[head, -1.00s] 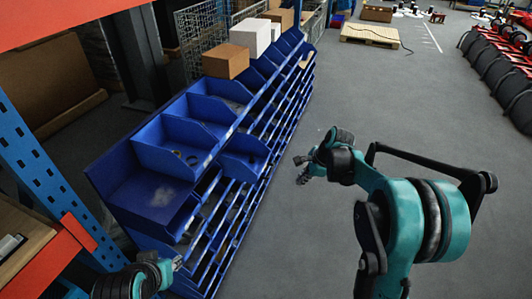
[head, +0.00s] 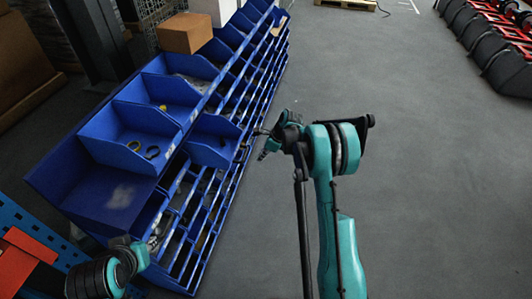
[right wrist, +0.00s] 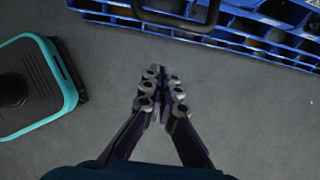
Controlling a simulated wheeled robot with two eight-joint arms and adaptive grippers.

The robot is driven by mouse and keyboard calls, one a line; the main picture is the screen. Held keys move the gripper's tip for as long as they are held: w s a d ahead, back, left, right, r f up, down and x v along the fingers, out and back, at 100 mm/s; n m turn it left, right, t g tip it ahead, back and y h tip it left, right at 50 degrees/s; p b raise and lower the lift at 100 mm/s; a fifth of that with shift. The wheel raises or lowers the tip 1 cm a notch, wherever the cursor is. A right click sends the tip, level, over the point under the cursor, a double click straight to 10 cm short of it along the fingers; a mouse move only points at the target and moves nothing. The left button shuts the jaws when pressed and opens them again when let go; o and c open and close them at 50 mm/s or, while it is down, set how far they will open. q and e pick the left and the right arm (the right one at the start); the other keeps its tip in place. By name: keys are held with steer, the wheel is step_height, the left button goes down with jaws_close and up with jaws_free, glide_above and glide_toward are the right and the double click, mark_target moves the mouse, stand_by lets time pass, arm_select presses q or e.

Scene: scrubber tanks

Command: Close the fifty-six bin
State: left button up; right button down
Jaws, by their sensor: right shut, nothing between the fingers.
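A long blue rack of open bins (head: 70,190) runs from front left to back. One blue bin (head: 209,150) sticks out of the rack's front, beyond its neighbours; I cannot read any number on it. My right gripper (head: 261,143) is just right of this bin's front, with a small apparent gap. In the right wrist view the right gripper (right wrist: 161,88) has its fingers together and empty, over grey floor, with the blue rack (right wrist: 270,35) along the top. My left gripper (head: 152,240) is low at the rack's near end; its fingers are too small to judge.
A brown cardboard box (head: 187,33) and a white box (head: 213,8) sit on the rack top. Orange and blue shelving (head: 30,245) stands at lower left. Grey floor (head: 430,170) is clear to the right. Black and red equipment (head: 500,50) lines the far right.

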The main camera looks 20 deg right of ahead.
mark_target(213, 147)
steer(key=shift+w+a+r+b, duration=0.1)
steer(key=shift+w+a+b, duration=0.2)
steer(key=shift+w+a, duration=0.45)
steer(key=shift+w+a+b, duration=0.25)
steer(key=shift+w+a, duration=0.2)
steer(key=shift+a, duration=0.55)
steer(key=shift+a, duration=0.1)
steer(key=w+a, duration=0.3)
steer(key=a, duration=0.1)
steer(key=w+a, duration=0.3)
steer(key=a, duration=0.2)
steer(key=w+a, duration=0.3)
steer(key=a, duration=0.1)
steer(key=shift+w+a+p, duration=0.1)
steer(key=shift+a+p, duration=0.15)
steer(key=shift+p, duration=0.15)
steer(key=shift+w+a+r, duration=0.1)
steer(key=shift+w+a, duration=0.05)
steer(key=shift+a, duration=0.05)
